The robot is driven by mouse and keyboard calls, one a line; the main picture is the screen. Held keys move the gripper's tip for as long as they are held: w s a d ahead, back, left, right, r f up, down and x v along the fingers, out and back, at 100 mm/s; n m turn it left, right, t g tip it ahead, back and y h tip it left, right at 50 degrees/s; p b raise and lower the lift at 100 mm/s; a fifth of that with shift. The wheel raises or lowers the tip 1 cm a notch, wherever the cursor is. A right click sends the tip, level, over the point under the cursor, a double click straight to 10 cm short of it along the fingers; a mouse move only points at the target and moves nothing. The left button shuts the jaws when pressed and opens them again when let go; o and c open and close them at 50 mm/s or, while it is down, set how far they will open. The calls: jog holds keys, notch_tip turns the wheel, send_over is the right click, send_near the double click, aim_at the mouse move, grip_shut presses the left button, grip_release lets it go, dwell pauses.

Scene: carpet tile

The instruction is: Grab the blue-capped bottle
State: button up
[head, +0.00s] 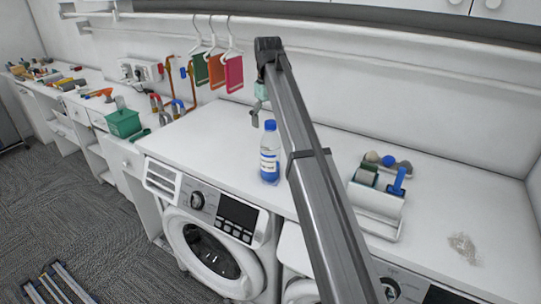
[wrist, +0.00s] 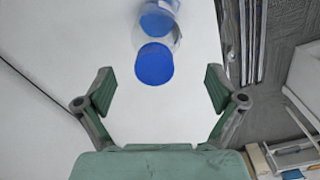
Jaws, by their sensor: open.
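The blue-capped bottle (head: 270,152) stands upright on the white counter above the left washing machine. It is clear with a white label and a blue lower part. In the wrist view the bottle (wrist: 155,62) is seen from above, its blue cap in the upper middle. My gripper (wrist: 160,85) is open, with its green fingers spread left and right of the cap's near side and nothing between them touching the bottle. In the head view my gripper (head: 260,103) is partly hidden behind my arm, above and just behind the bottle.
Two washing machines (head: 210,250) stand under the counter (head: 215,130). A holder with rollers (head: 378,200) is on the right. A green basket (head: 123,123) and tools are on the left. Coloured cloths (head: 216,72) hang from a rail behind. Counter around the bottle is clear.

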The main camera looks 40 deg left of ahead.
aim_at(270, 133)
jog(key=f+p, duration=0.1)
jog(key=f, duration=0.2)
jog(key=f+p, duration=0.1)
jog(key=shift+w+d+f+p, duration=0.15)
jog(key=shift+w+d+p, duration=0.1)
jog(key=shift+p, duration=0.1)
jog(key=shift+f, duration=0.45)
grip_shut()
